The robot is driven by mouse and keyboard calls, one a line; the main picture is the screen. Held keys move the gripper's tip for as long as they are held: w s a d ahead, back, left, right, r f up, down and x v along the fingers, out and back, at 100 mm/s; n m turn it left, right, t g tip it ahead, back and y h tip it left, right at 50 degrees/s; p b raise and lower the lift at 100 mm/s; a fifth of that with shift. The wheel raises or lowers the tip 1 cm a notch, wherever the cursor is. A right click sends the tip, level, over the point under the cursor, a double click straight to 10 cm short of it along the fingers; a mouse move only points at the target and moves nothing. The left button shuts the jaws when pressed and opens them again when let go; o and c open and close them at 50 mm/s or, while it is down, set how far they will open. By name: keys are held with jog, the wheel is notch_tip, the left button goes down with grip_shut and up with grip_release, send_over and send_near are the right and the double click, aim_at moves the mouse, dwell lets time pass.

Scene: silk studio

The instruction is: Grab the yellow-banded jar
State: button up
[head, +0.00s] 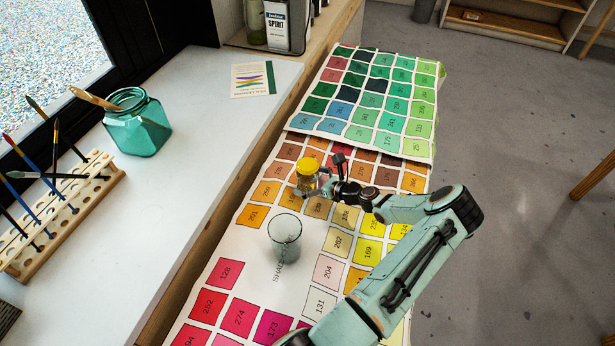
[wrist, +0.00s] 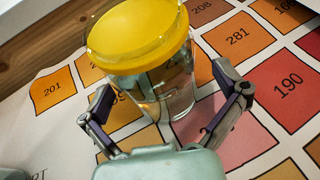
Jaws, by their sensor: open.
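The yellow-banded jar (head: 307,171) is a small clear glass jar with a yellow top, standing on the colour chart in the head view. In the wrist view the jar (wrist: 165,92) fills the upper middle, its yellow top nearest the camera. My gripper (head: 322,177) is at the jar's right side in the head view. In the wrist view my gripper (wrist: 165,79) is open, with one finger on each side of the jar's glass. Gaps show between the fingers and the glass, so it is not gripped.
A clear glass tumbler (head: 285,238) stands on the chart (head: 252,250) nearer the camera. A teal jar with a brush (head: 138,125) and a wooden brush rack (head: 75,210) are on the white counter (head: 190,160) at left. A bottle and a tin (head: 284,25) stand at the back.

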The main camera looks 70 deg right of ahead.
jog(key=shift+w+d+f, duration=0.1)
jog(key=shift+w, duration=0.1)
jog(key=c, duration=1.3)
jog(key=shift+r, duration=0.2)
jog(key=shift+c, duration=0.2)
